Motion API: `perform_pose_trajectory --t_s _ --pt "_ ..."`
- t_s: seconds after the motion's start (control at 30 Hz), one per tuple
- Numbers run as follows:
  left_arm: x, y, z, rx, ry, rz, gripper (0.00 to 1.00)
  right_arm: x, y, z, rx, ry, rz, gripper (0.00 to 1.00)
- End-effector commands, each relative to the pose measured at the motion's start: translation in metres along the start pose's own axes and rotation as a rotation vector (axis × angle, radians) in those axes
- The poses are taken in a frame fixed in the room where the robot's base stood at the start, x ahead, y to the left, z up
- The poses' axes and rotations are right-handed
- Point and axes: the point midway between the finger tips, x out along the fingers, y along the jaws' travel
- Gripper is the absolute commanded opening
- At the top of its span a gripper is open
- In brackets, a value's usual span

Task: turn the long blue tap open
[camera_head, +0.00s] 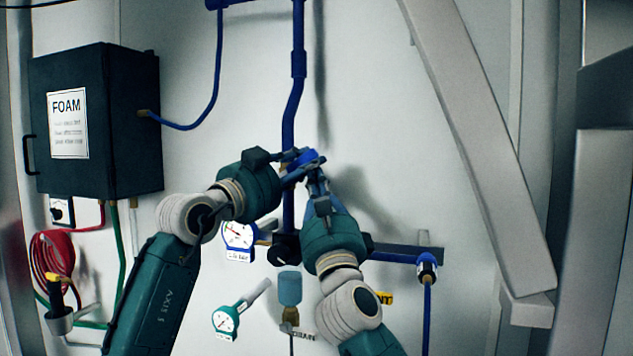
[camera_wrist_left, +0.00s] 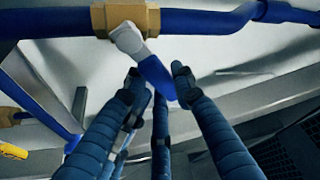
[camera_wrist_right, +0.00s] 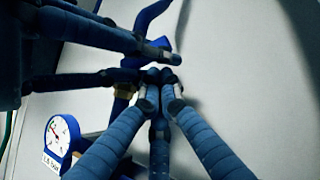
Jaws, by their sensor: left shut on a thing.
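The long blue tap (camera_wrist_left: 157,78) has a blue lever on a pale hub, on a brass valve body (camera_wrist_left: 124,17) in a blue pipe. In the left wrist view its lever lies between the fingertips of my left gripper (camera_wrist_left: 158,84), which is shut on it. In the head view the tap (camera_head: 303,157) is mostly hidden by the grippers. My left gripper (camera_head: 287,165) reaches it from the left. My right gripper (camera_head: 315,172) comes up from below, close beside the left one. In the right wrist view my right gripper's fingertips (camera_wrist_right: 162,84) are together, with nothing visible between them.
A black FOAM box (camera_head: 100,120) hangs on the wall at left, above a red hose (camera_head: 52,262). A blue-rimmed gauge (camera_head: 238,235) and a lower gauge (camera_head: 226,321) sit near my arms. A grey slanted beam (camera_head: 480,140) stands at right.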

Motion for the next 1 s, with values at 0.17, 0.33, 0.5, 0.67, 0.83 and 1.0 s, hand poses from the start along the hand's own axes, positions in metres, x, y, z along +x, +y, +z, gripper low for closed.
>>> perform_pose_trajectory --t_s 0.17,0.33,0.5,0.67,0.83,1.0 --pt "0.001 0.007 0.004 -0.007 -0.006 0.013 0.0 0.0 0.001 0.0 0.0 0.0 0.0 0.0" --pt "0.001 0.006 0.004 -0.007 -0.006 0.013 0.0 0.002 -0.001 0.003 0.0 -0.002 0.0 0.0" --pt "0.001 0.007 0.004 -0.005 -0.006 0.013 0.0 0.009 -0.003 0.011 0.0 -0.004 0.0 0.0" --pt "0.001 0.007 0.003 -0.004 -0.005 0.014 0.0 0.009 -0.004 0.013 0.0 -0.008 -0.003 0.0" --pt "0.001 0.007 0.003 -0.003 -0.006 0.014 0.46 0.009 -0.005 0.014 0.0 -0.01 -0.004 0.0" --pt "0.001 0.006 0.003 -0.002 -0.006 0.013 0.46 0.009 -0.005 0.014 0.0 -0.01 -0.003 0.0"
